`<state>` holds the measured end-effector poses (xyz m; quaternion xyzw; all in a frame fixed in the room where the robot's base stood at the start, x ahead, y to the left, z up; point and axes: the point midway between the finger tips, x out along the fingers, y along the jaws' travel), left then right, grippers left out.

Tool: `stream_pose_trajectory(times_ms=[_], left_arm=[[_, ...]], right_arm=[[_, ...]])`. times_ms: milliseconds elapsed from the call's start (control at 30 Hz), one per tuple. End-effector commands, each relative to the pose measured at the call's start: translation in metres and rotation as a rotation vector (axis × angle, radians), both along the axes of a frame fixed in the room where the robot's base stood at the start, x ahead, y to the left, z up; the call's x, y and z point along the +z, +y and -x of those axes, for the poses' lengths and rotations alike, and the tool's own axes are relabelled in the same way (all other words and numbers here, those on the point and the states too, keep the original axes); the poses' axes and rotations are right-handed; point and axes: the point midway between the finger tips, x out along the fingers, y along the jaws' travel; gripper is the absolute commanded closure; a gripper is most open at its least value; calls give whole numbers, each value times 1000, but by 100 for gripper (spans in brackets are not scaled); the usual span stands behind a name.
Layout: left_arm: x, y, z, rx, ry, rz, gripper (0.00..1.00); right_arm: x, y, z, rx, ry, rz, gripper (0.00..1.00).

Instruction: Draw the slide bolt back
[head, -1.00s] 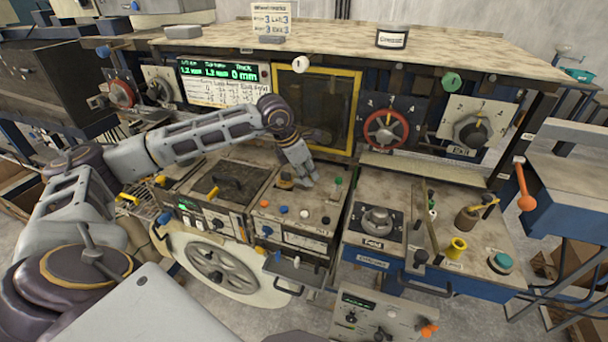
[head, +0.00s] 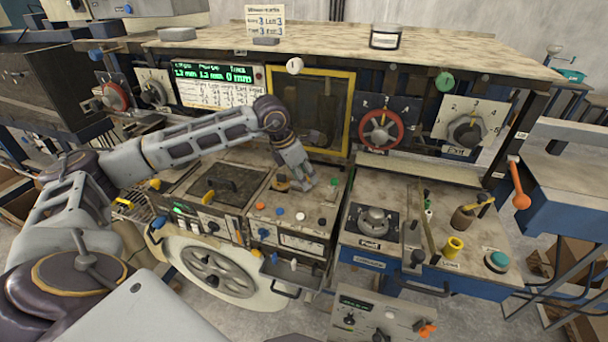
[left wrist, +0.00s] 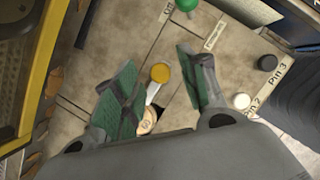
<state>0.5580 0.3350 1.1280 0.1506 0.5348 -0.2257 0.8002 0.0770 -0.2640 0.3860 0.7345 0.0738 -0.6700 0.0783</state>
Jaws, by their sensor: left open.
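My left gripper (head: 300,184) is open over the beige control panel (head: 262,212), in front of the yellow-framed window. In the left wrist view its two green-padded fingers (left wrist: 160,95) stand apart. A yellow round knob (left wrist: 160,73) on a pale stem shows between and beyond them, with a small beige disc (left wrist: 146,120) nearer the palm. I see no grip on either. I cannot tell for sure which part is the slide bolt; no label in view names it. My right gripper is not in view.
A green knob (left wrist: 187,4), a white knob (left wrist: 241,101) and a black knob (left wrist: 267,62) stand around the gripper. The yellow-framed window (head: 349,110) rises behind it. A red handwheel (head: 381,131) is to the right. A shelf (head: 330,42) runs above.

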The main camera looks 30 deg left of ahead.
Motion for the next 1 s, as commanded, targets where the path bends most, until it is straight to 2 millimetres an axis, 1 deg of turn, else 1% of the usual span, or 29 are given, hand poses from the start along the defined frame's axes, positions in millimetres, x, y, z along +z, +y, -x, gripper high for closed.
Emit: stream_pose_trajectory(times_ms=[167, 267, 800, 1000], left_arm=[[8, 2, 2, 1, -2, -1, 58], [16, 4, 5, 1, -3, -1, 58], [87, 19, 30, 1, -3, -1, 58], [104, 23, 36, 1, -2, -1, 58]], right_arm=[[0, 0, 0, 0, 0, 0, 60], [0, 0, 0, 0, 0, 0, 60], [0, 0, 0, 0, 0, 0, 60], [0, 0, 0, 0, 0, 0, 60]])
